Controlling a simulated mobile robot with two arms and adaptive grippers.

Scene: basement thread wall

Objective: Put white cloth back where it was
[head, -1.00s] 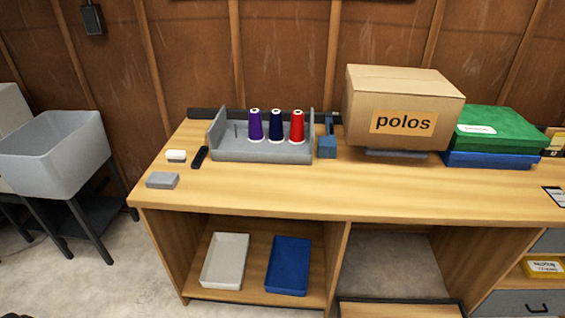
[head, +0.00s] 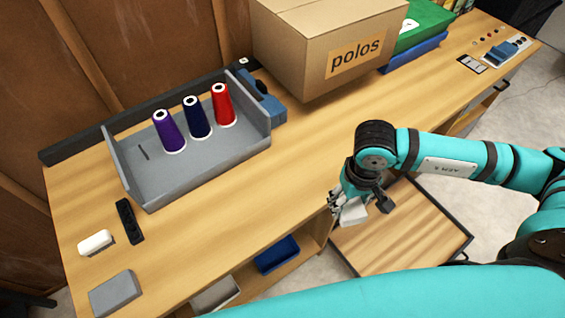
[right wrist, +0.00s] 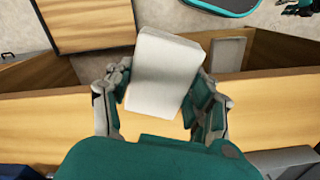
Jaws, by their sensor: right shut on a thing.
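A white, folded, block-like piece that looks like the white cloth (right wrist: 163,72) is between the fingers of my right gripper (right wrist: 160,98) in the right wrist view. The gripper is shut on it, with a finger on each side. In the head view my right gripper (head: 362,207) hangs just off the front edge of the workbench (head: 215,205), above an open wooden surface low down. The cloth is mostly hidden by the fingers there. My left gripper is not in view.
On the bench stand a grey tray (head: 195,172) with purple, navy and red thread cones, a polos box (head: 320,45), a black strip (head: 129,221), a small white block (head: 95,242) and a grey block (head: 115,293). Below are a blue tray (head: 277,255) and a pale tray (head: 216,294).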

